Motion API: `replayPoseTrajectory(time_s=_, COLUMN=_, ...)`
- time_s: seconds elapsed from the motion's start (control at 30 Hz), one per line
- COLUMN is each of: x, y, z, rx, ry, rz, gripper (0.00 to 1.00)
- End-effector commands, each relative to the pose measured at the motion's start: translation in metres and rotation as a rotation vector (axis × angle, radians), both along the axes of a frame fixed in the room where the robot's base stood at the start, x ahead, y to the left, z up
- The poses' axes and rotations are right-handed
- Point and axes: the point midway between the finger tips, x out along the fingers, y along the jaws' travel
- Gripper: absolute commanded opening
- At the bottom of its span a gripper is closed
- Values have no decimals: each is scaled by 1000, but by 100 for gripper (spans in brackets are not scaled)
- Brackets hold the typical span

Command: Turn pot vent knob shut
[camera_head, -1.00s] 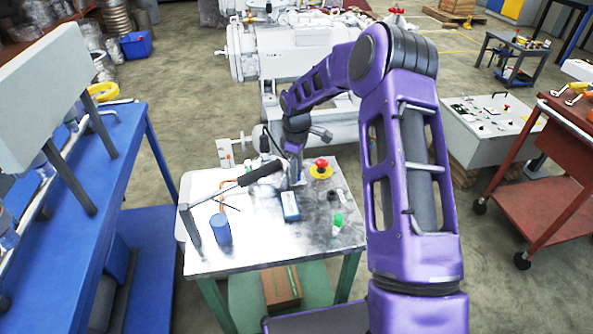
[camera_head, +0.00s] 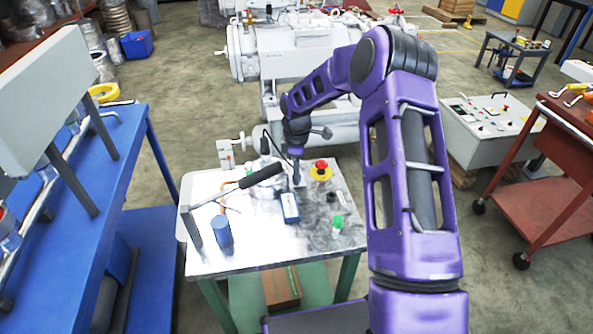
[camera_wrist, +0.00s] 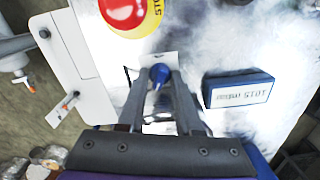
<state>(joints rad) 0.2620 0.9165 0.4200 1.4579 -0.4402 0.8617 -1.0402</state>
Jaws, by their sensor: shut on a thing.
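In the wrist view a small blue knob (camera_wrist: 160,73) stands out from a white plate (camera_wrist: 148,62) on the bright metal tabletop. My gripper (camera_wrist: 160,82) has its two long fingers converged on it, with the tips against its sides. The fingers hide part of the knob, and I cannot tell its turn angle. In the head view my gripper (camera_head: 297,178) points down at the table's back middle; the knob is too small to make out there.
A red stop button on a yellow ring (camera_head: 321,171) is close beside my gripper. A blue labelled box (camera_head: 290,208), a blue cylinder (camera_head: 221,229), a black-handled tool (camera_head: 262,175) and a green button (camera_head: 337,222) are on the metal table (camera_head: 270,245). White machinery (camera_head: 300,62) stands behind.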

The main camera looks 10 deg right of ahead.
Motion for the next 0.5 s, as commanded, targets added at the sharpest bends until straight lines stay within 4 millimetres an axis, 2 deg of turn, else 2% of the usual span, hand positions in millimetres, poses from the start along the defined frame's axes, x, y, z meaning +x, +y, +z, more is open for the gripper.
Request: replayPoseTrajectory(time_s=0.5, x=0, y=0, z=1, rx=0, ry=0, rz=390, gripper=0)
